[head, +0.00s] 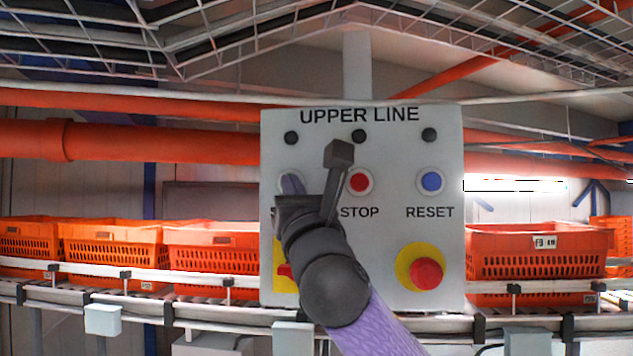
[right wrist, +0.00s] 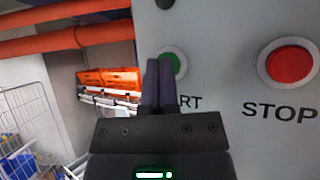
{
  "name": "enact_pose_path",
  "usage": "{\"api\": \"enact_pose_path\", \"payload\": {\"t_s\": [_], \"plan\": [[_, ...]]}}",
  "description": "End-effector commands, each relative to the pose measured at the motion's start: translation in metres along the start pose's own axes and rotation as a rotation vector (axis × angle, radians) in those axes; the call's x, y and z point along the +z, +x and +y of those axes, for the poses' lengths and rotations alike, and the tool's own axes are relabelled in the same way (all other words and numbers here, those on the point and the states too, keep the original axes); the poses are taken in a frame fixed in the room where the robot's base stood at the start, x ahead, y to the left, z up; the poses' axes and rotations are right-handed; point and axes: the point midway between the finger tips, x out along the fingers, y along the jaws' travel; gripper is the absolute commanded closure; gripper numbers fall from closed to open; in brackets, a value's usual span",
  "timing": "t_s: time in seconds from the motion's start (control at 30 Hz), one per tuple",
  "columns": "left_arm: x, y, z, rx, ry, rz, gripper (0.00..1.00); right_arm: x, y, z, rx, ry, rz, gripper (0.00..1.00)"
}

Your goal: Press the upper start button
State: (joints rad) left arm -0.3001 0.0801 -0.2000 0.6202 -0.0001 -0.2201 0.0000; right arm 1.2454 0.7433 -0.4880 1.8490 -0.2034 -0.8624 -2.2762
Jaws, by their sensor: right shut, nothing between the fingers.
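The grey control panel (head: 395,260) is labelled UPPER LINE. Its start button sits at the left of the button row; in the head view my right gripper (head: 291,184) covers most of it, leaving part of its pale ring. In the right wrist view the green start button (right wrist: 174,66) shows partly behind the tips of my right gripper (right wrist: 161,65), above a half-hidden label ending in "RT". The fingers are shut and empty, pointing at the button; I cannot tell whether they touch it. My left gripper is not in view.
The red STOP button (head: 359,182) and blue RESET button (head: 431,181) are to the right in the same row. A red emergency knob (head: 426,273) on yellow is lower right. Orange totes (head: 538,258) stand on a conveyor (head: 135,283) behind the panel.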

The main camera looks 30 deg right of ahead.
Motion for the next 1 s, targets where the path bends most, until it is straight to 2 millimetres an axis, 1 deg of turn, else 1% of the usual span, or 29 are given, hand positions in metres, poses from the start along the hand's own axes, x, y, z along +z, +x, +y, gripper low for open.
{"api": "enact_pose_path", "payload": {"t_s": [0.23, 1.0], "plan": [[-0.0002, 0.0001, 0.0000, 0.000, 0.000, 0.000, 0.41, -0.0014, 0.0029, 0.0071, 0.000, 0.000, -0.001, 1.00], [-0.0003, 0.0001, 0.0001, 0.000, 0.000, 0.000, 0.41, -0.0040, 0.0064, 0.0047, 0.000, 0.000, -0.001, 1.00]]}}
